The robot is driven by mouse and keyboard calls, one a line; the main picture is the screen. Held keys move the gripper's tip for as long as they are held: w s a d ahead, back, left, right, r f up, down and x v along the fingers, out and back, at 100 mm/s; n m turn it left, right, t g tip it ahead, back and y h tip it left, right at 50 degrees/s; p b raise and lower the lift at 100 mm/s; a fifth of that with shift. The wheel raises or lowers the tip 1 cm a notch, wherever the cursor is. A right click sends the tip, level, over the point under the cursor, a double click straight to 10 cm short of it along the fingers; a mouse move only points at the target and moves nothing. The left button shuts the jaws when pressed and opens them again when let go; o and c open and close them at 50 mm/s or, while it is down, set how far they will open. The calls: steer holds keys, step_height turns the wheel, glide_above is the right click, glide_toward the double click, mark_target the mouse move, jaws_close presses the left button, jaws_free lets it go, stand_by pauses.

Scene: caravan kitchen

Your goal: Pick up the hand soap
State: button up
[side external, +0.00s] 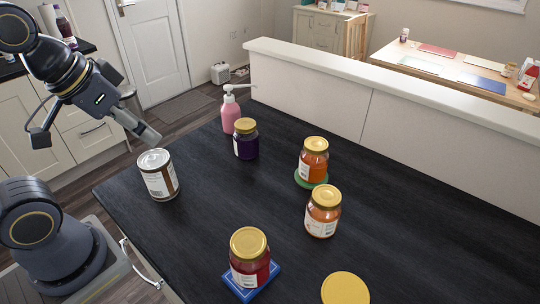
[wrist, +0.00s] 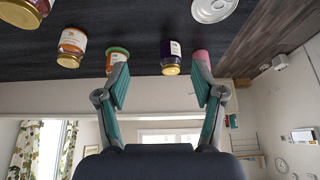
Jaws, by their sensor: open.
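The hand soap is a pink bottle (side external: 230,113) with a white pump, upright on the dark counter beside a purple jar. In the wrist view, part of its pink body (wrist: 202,56) shows behind the right-hand finger, which hides some of it. My gripper (side external: 150,134) is open and empty, raised to the left of the soap and clear of it. In the wrist view its two teal-padded fingers (wrist: 159,77) are spread wide with nothing between them.
A white-and-brown can (side external: 159,181) stands close below my gripper. A purple jar (side external: 246,145) is right beside the soap. Orange jars (side external: 313,166) (side external: 322,218) and a red jar (side external: 249,265) stand farther off. A low white wall (side external: 330,85) runs behind the counter.

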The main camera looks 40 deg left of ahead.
steer(key=w+a+r+t, duration=0.1)
steer(key=w+a+r, duration=0.2)
steer(key=w+r, duration=0.85)
steer(key=n+g+y, duration=0.1)
steer(key=n+g, duration=0.1)
steer(key=n, duration=0.1)
glide_above(227, 87)
steer(key=s, duration=0.5)
step_height(227, 87, down, 9)
steer(key=x, duration=0.9)
steer(key=shift+d+f, duration=0.3)
steer(key=shift+d, duration=0.05)
steer(key=shift+x, duration=2.95)
steer(key=shift+d, duration=0.1)
jaws_close()
